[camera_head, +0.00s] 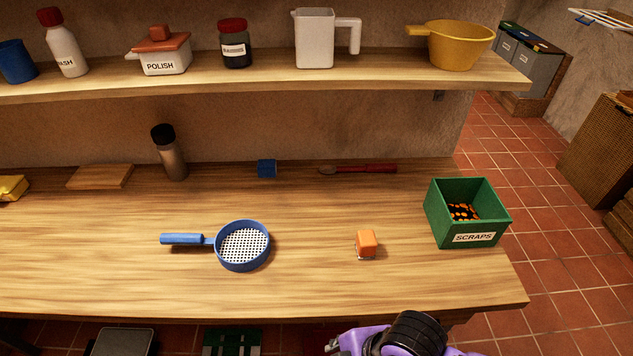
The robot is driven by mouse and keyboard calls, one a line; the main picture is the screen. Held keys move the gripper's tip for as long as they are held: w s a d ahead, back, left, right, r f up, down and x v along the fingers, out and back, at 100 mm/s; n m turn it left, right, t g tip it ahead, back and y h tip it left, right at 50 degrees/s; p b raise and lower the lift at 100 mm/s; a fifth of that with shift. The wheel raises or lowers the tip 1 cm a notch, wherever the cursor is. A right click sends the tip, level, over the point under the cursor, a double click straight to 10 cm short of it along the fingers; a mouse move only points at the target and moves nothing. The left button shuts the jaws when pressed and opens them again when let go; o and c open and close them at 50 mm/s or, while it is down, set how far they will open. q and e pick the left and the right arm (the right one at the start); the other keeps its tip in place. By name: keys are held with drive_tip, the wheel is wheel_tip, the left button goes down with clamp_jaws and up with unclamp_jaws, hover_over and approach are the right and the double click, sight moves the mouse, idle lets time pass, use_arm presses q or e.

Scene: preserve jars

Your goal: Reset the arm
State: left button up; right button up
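A purple and black part of my own arm (405,335) shows at the bottom edge, right of the middle, in front of the wooden worktop (120,275). It looks like my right arm, coming in from the lower right. No gripper fingers can be made out on it. My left arm and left gripper are out of the picture.
A shelf (270,72) with several containers hangs above.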

drive_tip(key=s+d+f+m+g+h, duration=0.1)
drive_tip(key=s+d+f+m+h, duration=0.15)
drive_tip(key=s+d+m, duration=0.7)
drive_tip(key=s+d+f+m+h, duration=0.1)
drive_tip(key=s+d+m+h, duration=0.2)
drive_tip(key=s+d+m, duration=0.7)
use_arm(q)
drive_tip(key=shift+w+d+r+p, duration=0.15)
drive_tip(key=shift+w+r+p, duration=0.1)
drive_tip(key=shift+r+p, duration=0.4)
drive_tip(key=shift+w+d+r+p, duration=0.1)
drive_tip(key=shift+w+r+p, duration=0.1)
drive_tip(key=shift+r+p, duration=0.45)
use_arm(e)
drive_tip(key=w+a+f+t, duration=0.2)
drive_tip(key=w+f+t, duration=0.1)
drive_tip(key=w, duration=0.3)
drive_tip(key=w+a+f+t+y, duration=0.1)
drive_tip(key=w+a+f+t, duration=0.1)
drive_tip(key=w+f+t, duration=0.2)
drive_tip(key=shift+w+f+t, duration=0.2)
drive_tip(key=shift+w+t, duration=0.2)
drive_tip(key=shift+w, duration=0.8)
drive_tip(key=shift+y, duration=0.25)
